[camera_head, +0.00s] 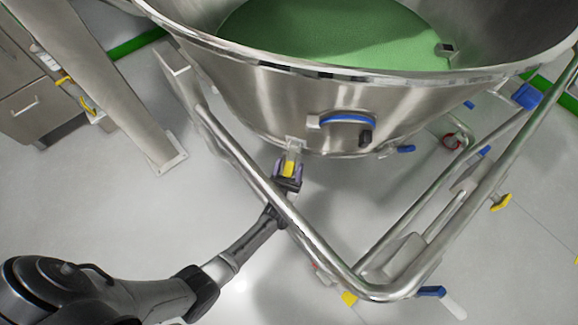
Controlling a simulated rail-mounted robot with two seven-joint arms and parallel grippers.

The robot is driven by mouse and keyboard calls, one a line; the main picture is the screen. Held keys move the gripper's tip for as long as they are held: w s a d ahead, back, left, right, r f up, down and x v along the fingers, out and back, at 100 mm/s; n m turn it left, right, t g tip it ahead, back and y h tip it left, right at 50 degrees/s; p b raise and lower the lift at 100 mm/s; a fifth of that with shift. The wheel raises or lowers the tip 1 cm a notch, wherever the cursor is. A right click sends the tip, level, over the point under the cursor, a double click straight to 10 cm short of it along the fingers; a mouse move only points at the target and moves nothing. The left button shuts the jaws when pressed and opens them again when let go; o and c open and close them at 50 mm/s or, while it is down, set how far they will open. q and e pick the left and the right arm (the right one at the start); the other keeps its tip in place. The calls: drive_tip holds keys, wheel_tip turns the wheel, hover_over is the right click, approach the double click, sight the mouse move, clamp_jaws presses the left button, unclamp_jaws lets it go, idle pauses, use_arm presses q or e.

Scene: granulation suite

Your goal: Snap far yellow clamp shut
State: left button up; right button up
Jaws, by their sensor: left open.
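A yellow clamp (289,168) hangs under a small metal bracket on the lower wall of the big steel bowl (262,95). My left gripper (288,176) comes up from the lower left and is open, with a finger on each side of the yellow clamp. The fingers partly hide the clamp, and I cannot tell whether they touch it or how far it is closed. My right gripper is out of view.
The bowl holds green material (330,35). A tubular steel frame (275,200) runs below it, close beside my left wrist. Other yellow parts sit at the frame's lower corner (349,298) and at the right (501,202). Grey floor is clear at left.

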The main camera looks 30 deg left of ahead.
use_arm(q)
drive_tip(key=shift+c, duration=0.4)
clamp_jaws()
